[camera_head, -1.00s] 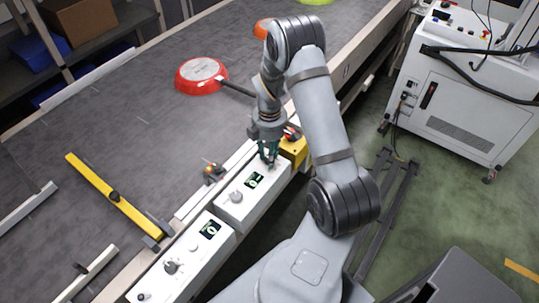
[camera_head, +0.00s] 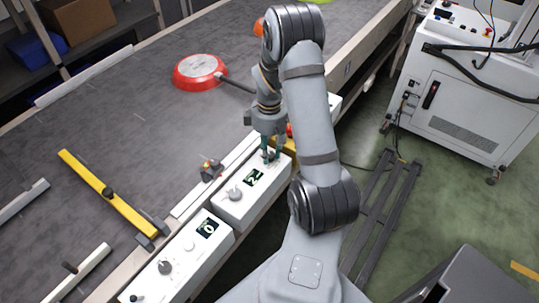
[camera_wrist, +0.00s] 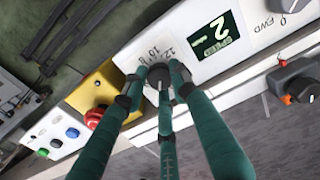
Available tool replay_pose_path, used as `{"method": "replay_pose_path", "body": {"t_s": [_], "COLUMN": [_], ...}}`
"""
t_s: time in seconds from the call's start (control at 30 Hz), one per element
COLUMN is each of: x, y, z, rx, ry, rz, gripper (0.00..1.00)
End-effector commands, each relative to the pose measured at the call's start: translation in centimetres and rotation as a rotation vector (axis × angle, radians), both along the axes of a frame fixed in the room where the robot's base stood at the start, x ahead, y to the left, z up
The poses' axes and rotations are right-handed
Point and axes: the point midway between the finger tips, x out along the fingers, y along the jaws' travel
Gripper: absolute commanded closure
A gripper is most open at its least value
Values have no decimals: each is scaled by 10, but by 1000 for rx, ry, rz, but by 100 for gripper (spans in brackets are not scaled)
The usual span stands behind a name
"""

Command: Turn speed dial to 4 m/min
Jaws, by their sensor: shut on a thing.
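The speed dial (camera_wrist: 160,77) is a dark knob with number marks beside it on a white control box (camera_head: 228,207). My gripper (camera_wrist: 159,86) is shut on the dial, its green fingers on either side of it. In the head view my gripper (camera_head: 269,157) reaches down to the far end of that box, and its fingers mostly hide the dial. The same display (camera_head: 253,178) is small in the head view.
A red pan (camera_head: 200,71) lies on the grey conveyor (camera_head: 135,125), beyond a yellow bar (camera_head: 105,192). A white cabinet (camera_head: 462,88) stands at right.

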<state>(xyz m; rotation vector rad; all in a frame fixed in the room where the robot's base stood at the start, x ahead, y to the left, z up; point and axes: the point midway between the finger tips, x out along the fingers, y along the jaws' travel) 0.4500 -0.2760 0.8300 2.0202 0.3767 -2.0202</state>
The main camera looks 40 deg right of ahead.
Motion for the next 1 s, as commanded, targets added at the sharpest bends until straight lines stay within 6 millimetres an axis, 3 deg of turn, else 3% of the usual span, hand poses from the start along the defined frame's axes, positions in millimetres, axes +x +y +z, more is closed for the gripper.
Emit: {"method": "replay_pose_path", "body": {"t_s": [0.6,1.0], "x": [0,0], "y": [0,0], "z": [-2,-1], "rx": [0,0], "ry": [-1,0], "rz": [-543,-716], "gripper": [99,99]}}
